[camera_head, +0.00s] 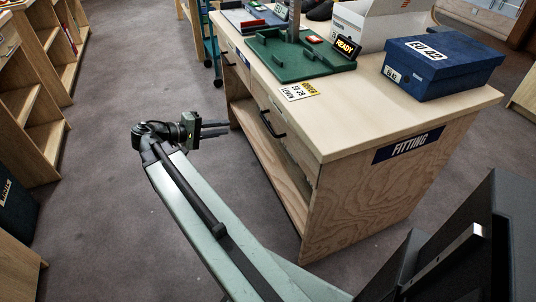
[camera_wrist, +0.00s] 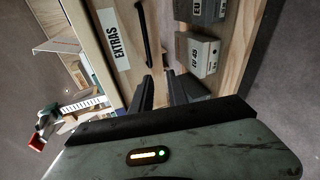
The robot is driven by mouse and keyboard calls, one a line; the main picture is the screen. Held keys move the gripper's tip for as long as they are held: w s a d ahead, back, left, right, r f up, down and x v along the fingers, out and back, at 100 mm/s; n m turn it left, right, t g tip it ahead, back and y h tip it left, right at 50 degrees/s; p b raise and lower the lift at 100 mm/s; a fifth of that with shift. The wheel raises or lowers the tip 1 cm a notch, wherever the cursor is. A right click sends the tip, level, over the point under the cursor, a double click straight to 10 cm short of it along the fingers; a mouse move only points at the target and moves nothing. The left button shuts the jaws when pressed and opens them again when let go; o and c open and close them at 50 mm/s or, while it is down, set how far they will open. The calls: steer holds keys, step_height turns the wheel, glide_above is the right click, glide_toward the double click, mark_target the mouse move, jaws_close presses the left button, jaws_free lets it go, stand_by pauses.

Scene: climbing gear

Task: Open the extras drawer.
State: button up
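The extras drawer front (camera_wrist: 112,55) shows in the wrist view with a white label reading EXTRAS, turned sideways. Its black bar handle (camera_wrist: 145,38) lies just beyond my fingertips, lined up nearer the left finger. My gripper (camera_wrist: 160,77) is open, with a clear gap between its two dark fingers and nothing held. In the head view my gripper (camera_head: 228,129) is beside the long side of the fitting table (camera_head: 345,128), its fingers pointing at the drawer side. A black handle (camera_head: 271,124) shows there to their right; the EXTRAS label cannot be read in that view.
Grey boxes (camera_wrist: 197,54) sit on the shelf beside the drawer in the wrist view. The tabletop holds a green tray (camera_head: 283,62) and a blue EU 42 box (camera_head: 440,68). Wooden shelves (camera_head: 38,100) stand at left, with open carpet (camera_head: 105,190) between.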

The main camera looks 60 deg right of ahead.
mark_target(267, 122)
steer(key=s+d+m+g+h+b, duration=0.1)
steer(key=s+d+b, duration=0.2)
steer(key=d, duration=0.1)
steer(key=s+d+f+g+h+b, duration=0.1)
steer(key=s+d+g+b, duration=0.1)
steer(key=s+d+b, duration=0.1)
steer(key=s+d+f+m+g+h+b, duration=0.1)
steer(key=s+d+g+b, duration=0.1)
steer(key=s+d+b, duration=0.1)
steer(key=shift+s+d+f+m+b, duration=0.1)
steer(key=shift+s+d+m+b, duration=0.2)
steer(key=shift+s+d, duration=0.5)
steer(key=shift+w+d, duration=0.1)
steer(key=shift+c, duration=0.3)
jaws_close()
stand_by(0.5)
